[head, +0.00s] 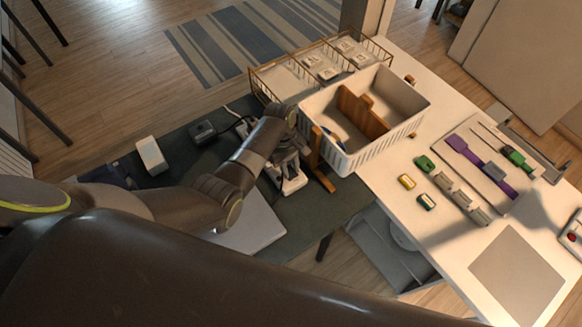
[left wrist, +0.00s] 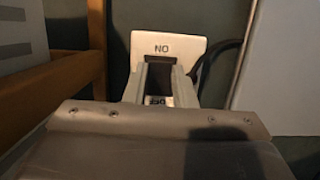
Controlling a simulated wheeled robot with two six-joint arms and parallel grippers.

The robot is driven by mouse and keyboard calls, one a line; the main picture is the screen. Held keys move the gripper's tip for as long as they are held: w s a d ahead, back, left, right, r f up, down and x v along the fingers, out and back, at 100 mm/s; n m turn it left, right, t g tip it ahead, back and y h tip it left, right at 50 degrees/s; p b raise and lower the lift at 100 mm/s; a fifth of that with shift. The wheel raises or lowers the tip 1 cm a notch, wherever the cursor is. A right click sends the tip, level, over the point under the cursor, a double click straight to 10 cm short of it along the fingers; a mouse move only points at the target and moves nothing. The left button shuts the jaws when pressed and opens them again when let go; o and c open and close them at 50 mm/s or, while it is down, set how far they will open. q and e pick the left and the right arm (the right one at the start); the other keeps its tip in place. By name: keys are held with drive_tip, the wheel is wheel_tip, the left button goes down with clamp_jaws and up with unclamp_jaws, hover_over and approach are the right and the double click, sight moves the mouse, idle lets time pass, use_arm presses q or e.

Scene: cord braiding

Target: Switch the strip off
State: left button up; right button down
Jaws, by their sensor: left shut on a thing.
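The strip (head: 292,184) is a white block on the dark green mat, below and left of the white basket in the head view. In the left wrist view the strip (left wrist: 188,46) shows an ON label at its far end and part of an OFF label nearer me. Its dark switch (left wrist: 159,77) lies between the two labels. My left gripper (left wrist: 159,68) reaches down over the strip with its fingers closed on either side of the switch. In the head view my left gripper (head: 286,160) partly hides the strip. My right gripper is not in view.
A white basket (head: 345,155) with a wooden divider stands close to the right of my left gripper. A wooden post (left wrist: 97,40) stands left of the strip. A dark cable (left wrist: 215,48) runs beside it. A wire rack (head: 262,88) is behind.

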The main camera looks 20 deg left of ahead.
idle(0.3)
use_arm(q)
drive_tip(key=o, duration=1)
drive_tip(key=shift+r, duration=0.1)
drive_tip(key=shift+p+v, duration=0.8)
drive_tip(key=shift+v, duration=7.85)
drive_tip(key=shift+a, duration=0.1)
